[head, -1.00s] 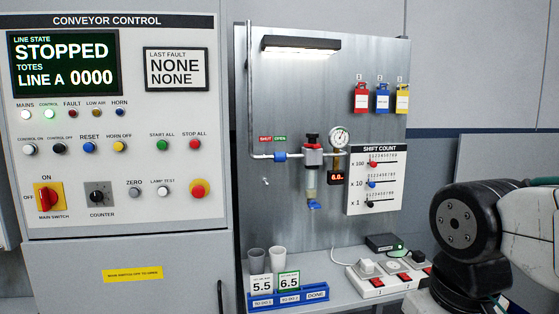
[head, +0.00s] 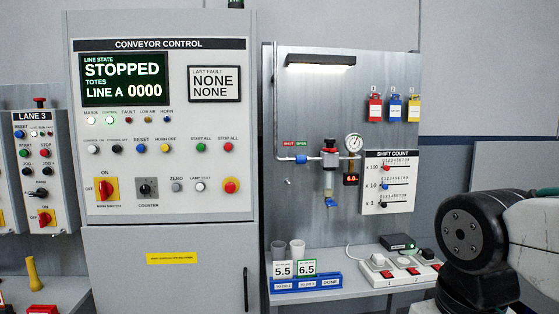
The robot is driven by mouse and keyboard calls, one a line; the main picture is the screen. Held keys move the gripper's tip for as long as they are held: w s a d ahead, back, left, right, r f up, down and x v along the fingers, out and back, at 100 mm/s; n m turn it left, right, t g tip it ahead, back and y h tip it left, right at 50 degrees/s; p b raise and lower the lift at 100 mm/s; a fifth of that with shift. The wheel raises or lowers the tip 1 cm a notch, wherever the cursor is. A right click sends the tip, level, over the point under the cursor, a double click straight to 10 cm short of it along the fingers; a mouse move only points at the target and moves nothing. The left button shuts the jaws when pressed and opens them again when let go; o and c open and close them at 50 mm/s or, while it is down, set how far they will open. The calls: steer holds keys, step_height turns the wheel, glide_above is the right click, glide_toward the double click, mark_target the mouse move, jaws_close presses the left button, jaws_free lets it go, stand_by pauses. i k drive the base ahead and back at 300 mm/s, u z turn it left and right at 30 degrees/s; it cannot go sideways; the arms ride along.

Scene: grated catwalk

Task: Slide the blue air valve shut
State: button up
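The blue air valve (head: 301,159) is a small blue sleeve on the white horizontal air pipe (head: 285,159) on the grey metal panel. Above the pipe are a red SHUT label (head: 288,144) at left and a green OPEN label (head: 302,144) at right. The blue sleeve sits below the OPEN label. To its right is the regulator (head: 330,157) with a red collar, then a round gauge (head: 354,142) above a small red-digit display reading about 6.0. My gripper is not in view; only a part of my arm shows at the right edge.
The conveyor control cabinet (head: 166,235) stands left of the panel, with a LANE 3 box (head: 40,170) farther left. Below the valve, a shelf (head: 350,285) holds two cups, a blue card rack (head: 306,283) and a socket strip (head: 405,274). Padlocks hang upper right.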

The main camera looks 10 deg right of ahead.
mark_target(299, 159)
steer(key=u, duration=0.05)
steer(key=i, duration=1)
steer(key=z, duration=0.2)
